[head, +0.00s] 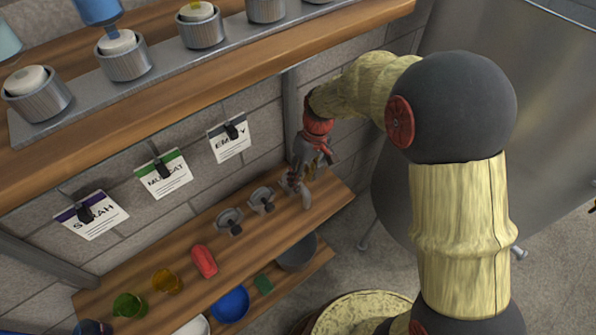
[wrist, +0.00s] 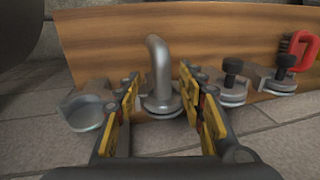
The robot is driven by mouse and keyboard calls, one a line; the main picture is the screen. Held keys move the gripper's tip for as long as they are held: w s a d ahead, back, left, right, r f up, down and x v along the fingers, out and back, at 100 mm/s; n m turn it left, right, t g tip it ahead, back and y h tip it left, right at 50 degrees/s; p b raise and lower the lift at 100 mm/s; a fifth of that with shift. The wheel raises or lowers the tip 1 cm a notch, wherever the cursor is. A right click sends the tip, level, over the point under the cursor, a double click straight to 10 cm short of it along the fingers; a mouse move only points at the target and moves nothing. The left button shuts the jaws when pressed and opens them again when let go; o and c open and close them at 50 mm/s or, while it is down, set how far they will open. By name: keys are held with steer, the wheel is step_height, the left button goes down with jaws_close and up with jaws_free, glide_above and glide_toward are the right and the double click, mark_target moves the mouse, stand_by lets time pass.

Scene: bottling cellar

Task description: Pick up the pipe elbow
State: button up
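The pipe elbow (wrist: 159,72) is a grey metal bent tube with a flange at one end. In the wrist view it stands in the middle, between the lines of my two fingers, against the wooden shelf. My gripper (wrist: 163,100) is open, with yellow-and-black finger pads to the left and right of the elbow. A gap shows on each side, so the pads do not appear to touch it. In the head view my gripper (head: 304,172) is over the right end of the shelf, and the elbow (head: 306,198) shows partly below it.
The wooden shelf (head: 325,205) also holds two metal clamps (head: 229,220) (head: 263,199), a red-handled brush (head: 204,261), a yellow glass (head: 167,281) and a green glass (head: 130,306). A grey bowl (head: 298,252) and blue bowl (head: 230,303) sit lower. An upper shelf (head: 230,85) overhangs at left.

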steer(key=f, duration=0.2)
steer(key=a+f, duration=0.1)
steer(key=f, duration=0.2)
steer(key=a+f, duration=0.1)
steer(key=f, duration=0.2)
steer(key=shift+s+b, duration=0.25)
steer(key=shift+b, duration=0.15)
steer(key=shift+c, duration=1.2)
steer(key=c, duration=0.7)
jaws_close()
